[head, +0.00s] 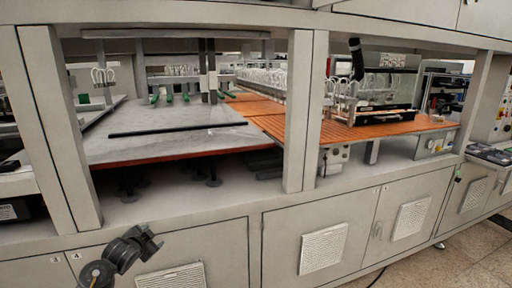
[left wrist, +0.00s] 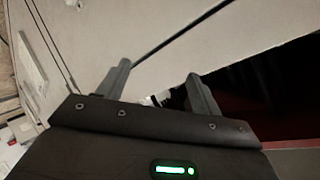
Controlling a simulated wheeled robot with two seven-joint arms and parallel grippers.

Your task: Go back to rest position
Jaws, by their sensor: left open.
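My left gripper (head: 150,240) is at the lower left of the head view, in front of the grey cabinet doors and below the machine's work opening. In the left wrist view its two fingers (left wrist: 158,88) are spread apart with nothing between them. The left wrist view looks past them at a pale panel (left wrist: 240,40) with a dark line across it and a dark opening at the right. My right gripper does not show in either view.
The grey machine frame has upright posts (head: 300,110) and a lower cabinet (head: 320,235). Inside are a grey table (head: 180,135) with a black bar (head: 178,129) on it and an orange slatted bed (head: 340,131). Tiled floor (head: 460,262) is free at the lower right.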

